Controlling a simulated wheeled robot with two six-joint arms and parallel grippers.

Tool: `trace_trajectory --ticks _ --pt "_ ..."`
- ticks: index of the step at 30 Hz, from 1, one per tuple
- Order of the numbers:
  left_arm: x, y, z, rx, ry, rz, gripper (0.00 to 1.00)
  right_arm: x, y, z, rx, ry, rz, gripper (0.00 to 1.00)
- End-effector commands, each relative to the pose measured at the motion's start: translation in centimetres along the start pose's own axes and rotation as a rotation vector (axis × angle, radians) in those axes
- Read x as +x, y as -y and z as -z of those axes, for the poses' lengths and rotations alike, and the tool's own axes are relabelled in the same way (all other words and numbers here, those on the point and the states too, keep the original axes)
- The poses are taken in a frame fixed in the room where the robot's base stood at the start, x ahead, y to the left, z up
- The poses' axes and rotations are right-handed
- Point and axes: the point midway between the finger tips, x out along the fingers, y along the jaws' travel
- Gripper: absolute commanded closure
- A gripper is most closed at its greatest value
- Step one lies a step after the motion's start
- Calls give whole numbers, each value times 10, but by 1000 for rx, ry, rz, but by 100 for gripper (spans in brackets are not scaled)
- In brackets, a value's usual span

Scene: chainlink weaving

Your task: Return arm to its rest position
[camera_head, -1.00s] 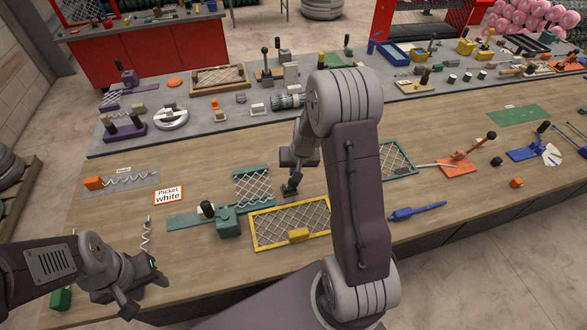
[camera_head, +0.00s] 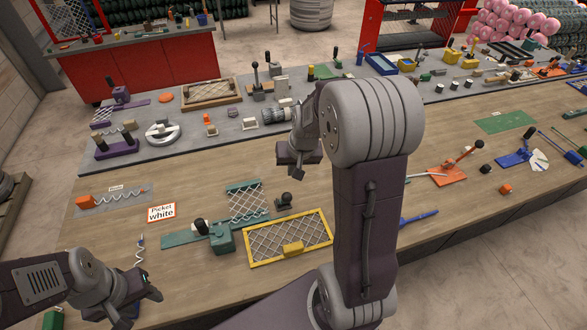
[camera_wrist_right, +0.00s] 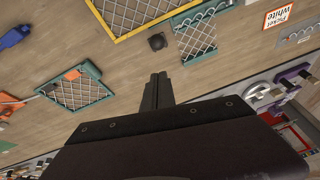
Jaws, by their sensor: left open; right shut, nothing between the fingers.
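My right gripper (camera_head: 300,170) hangs above the wooden bench, past the yellow-framed mesh panel (camera_head: 290,240). In the right wrist view its fingers (camera_wrist_right: 158,88) are pressed together with nothing between them. A small dark knob (camera_head: 285,200) stands on the bench below it, apart from the fingers; it also shows in the right wrist view (camera_wrist_right: 157,42). My left gripper (camera_head: 141,305) is open, low at the near left of the bench. A short wire spiral (camera_head: 140,252) lies beyond it. My right forearm hides part of the bench's middle.
A green fixture (camera_head: 220,238) with woven mesh (camera_head: 247,203) lies left of the yellow frame. A "Picket white" card (camera_head: 161,212) and an orange-ended spiral (camera_head: 110,199) lie further left. A grey strip (camera_head: 190,125) of tools runs behind. Bare wood lies at the front left.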

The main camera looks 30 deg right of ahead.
Motion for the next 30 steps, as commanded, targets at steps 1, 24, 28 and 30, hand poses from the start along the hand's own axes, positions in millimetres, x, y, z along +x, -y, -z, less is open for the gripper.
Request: trace_trajectory --ticks 1,24,28,30 --pt "1 0 0 0 0 0 53 -4 0 -1 0 0 0 100" --pt "72 1 -8 0 0 0 53 51 50 -171 -380 191 24 100" --pt "67 1 -7 0 0 0 53 48 36 -194 -389 243 -1 100" --pt "67 1 -7 0 -1 0 53 48 35 -194 -386 244 -4 100"
